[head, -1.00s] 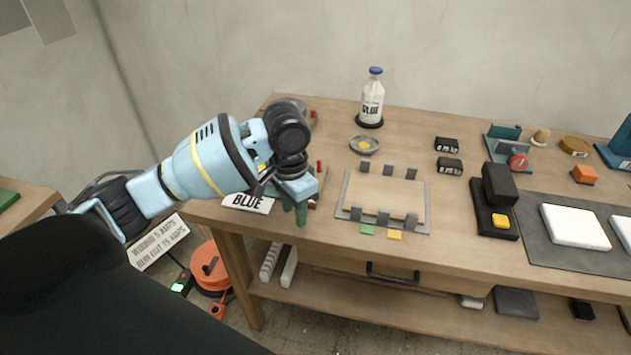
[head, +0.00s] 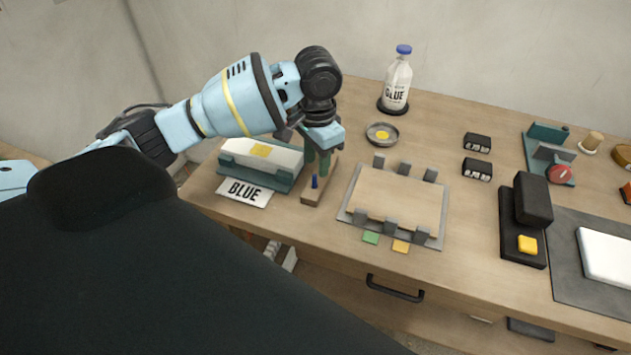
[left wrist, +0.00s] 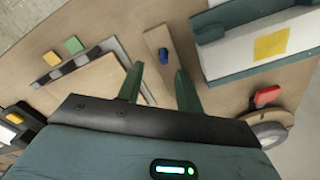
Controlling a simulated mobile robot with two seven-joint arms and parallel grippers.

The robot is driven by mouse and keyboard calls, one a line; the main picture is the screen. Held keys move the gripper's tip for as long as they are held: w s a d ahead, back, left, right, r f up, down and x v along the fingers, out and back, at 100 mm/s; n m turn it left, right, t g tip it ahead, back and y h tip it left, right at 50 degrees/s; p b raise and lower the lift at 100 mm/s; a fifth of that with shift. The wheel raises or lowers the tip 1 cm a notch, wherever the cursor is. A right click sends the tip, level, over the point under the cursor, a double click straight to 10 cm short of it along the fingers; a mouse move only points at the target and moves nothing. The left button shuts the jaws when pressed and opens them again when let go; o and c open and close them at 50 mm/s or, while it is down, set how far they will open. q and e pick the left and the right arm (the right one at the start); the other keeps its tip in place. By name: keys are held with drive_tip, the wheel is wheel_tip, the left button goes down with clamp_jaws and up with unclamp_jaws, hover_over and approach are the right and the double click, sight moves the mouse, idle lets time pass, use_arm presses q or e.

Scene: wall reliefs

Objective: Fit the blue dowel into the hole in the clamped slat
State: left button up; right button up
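The blue dowel (head: 314,183) stands upright in a narrow wooden strip (head: 311,198). My left gripper (head: 317,166) is over this strip, its green fingers pointing down. In the left wrist view the gripper (left wrist: 160,72) is open and empty. There the blue dowel (left wrist: 163,55) appears between and just beyond the fingertips, with no visible contact. A wooden slat (head: 400,195) lies flat, held by grey clamps along two edges, right of the gripper; I cannot make out a hole in it. My right gripper is not in view.
A bottle (head: 397,82) and a small dish (head: 381,134) stand behind the slat. A black fixture (head: 522,220) stands right, with bare tabletop between.

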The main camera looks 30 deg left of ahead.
sight(314, 175)
use_arm(q)
drive_tip(key=f, duration=0.5)
drive_tip(key=shift+a+f, duration=0.3)
clamp_jaws()
